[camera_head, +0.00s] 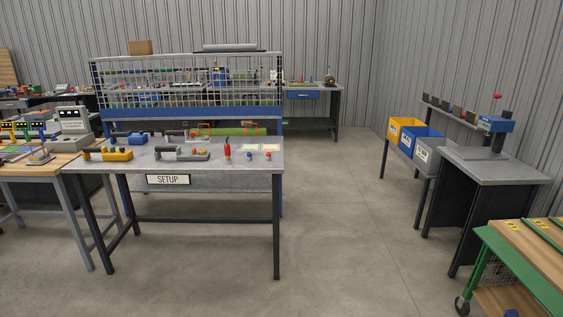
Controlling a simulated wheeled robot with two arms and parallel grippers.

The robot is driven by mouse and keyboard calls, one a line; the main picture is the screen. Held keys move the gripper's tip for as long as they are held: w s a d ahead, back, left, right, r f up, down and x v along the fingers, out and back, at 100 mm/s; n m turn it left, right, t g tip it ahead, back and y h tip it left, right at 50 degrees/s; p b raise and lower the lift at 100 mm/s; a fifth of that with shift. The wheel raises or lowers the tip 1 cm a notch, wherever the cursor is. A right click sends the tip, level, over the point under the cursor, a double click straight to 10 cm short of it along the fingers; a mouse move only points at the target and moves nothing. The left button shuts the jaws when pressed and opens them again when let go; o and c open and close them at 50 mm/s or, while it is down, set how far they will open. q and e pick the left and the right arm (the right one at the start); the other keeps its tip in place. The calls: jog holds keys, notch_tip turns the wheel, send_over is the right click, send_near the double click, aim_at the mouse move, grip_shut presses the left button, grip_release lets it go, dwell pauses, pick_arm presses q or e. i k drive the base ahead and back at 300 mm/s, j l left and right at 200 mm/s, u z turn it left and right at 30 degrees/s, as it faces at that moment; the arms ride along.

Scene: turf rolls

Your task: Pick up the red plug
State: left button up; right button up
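A grey work table (120,165) with a "SETUP" sign (168,180) stands left of centre, some way off. An upright red object (228,149) with a thin dark top stands on its right part. Two small items with red and blue parts, a left one (249,155) and a right one (268,155), sit to its right near the table's right end. They are too small to tell which of these is the red plug. Neither of my grippers is in view.
Yellow-and-black (108,154) and grey (178,154) tools lie on the same table. A wooden bench (40,170) adjoins at left. A green-framed cart (510,250) and a grey bench (490,167) stand at right. The concrete floor (340,220) between is clear.

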aim_at(227, 148)
jog(key=i+l+u, duration=0.2)
jog(key=i, duration=0.25)
jog(key=i+u, duration=0.2)
jog(key=i, duration=0.25)
jog(key=i+l+u, duration=0.2)
jog(key=i, duration=0.25)
jog(key=i+l, duration=0.5)
jog(key=i, duration=0.25)
jog(key=i+l+u, duration=0.15)
jog(key=i+l, duration=0.35)
jog(key=i, duration=0.2)
